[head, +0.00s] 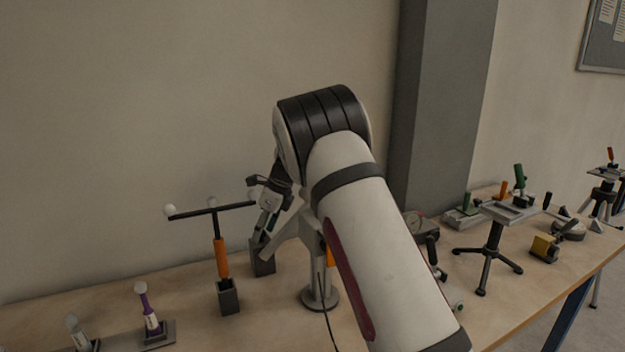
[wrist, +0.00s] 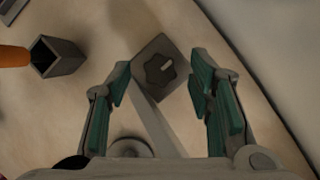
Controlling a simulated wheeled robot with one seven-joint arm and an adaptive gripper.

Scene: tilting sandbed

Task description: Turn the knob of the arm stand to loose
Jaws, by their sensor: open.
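The arm stand's dark lobed knob (wrist: 159,71) sits on top of a grey square block in the wrist view, with a short light mark on it. A light grey bar (wrist: 158,120) runs from this block. In the head view the stand's round base (head: 320,299) stands on the table, partly behind my arm. My gripper (wrist: 162,68) is open, its green-padded fingers on either side of the knob with gaps showing. In the head view my gripper (head: 268,215) points down above the dark block (head: 262,262); the knob is not clear there.
An orange-handled T-shaped tool (head: 221,258) stands in a dark square socket (head: 229,298) just left. A purple-handled tool (head: 149,312) stands farther left. A tripod stand (head: 489,258) and several small devices are on the right. The wall is close behind the table.

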